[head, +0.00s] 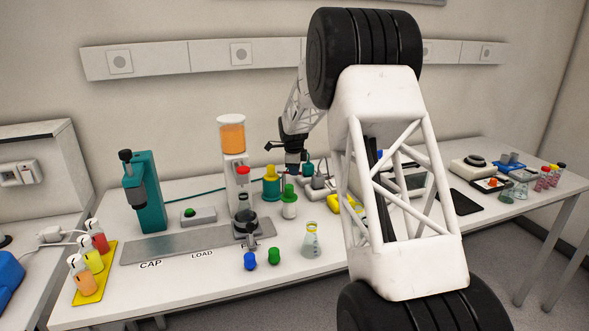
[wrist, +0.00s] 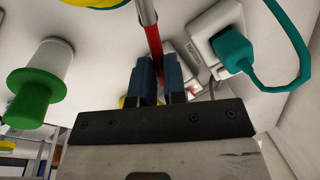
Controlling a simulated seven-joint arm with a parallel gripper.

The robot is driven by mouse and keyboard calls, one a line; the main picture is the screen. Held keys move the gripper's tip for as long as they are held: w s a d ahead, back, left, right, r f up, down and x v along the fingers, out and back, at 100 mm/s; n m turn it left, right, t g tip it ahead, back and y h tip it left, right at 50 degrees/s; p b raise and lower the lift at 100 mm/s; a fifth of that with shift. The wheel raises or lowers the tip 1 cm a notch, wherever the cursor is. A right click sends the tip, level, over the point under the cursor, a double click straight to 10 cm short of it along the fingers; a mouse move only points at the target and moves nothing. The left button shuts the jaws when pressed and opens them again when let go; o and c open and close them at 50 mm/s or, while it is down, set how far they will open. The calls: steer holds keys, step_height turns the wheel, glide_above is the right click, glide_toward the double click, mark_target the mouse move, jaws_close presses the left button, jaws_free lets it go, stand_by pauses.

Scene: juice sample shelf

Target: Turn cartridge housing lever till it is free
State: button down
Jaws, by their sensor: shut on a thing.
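In the wrist view my gripper (wrist: 161,78) has its two dark blue fingers closed on the red grip of a lever (wrist: 153,40). A bare metal rod runs from the red grip up to the top edge of the picture. A yellow and teal body (wrist: 95,3), likely the cartridge housing, is cut off at the top left, and the rod's joint to it is out of view. In the head view a teal housing with a yellow top (head: 271,184) stands left of my gripper (head: 292,170). The lever cannot be made out there.
A white bottle with a green cap (head: 289,203) stands close by and shows in the wrist view (wrist: 38,85). A teal plug with its cable (wrist: 232,50) sits right of my fingers. A flask (head: 311,241) and blue and green caps (head: 250,261) stand nearer the front.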

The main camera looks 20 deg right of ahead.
steer(key=shift+s+a+m+h, duration=0.15)
steer(key=shift+s+a+m, duration=0.15)
steer(key=shift+m, duration=0.7)
steer(key=shift+s+a+m+h, duration=0.15)
steer(key=shift+s+a+m, duration=0.1)
steer(key=shift+m, duration=0.75)
steer(key=c, duration=1.2)
jaws_free()
steer(key=shift+o, duration=0.2)
steer(key=v, duration=0.7)
steer(key=shift+r, duration=0.45)
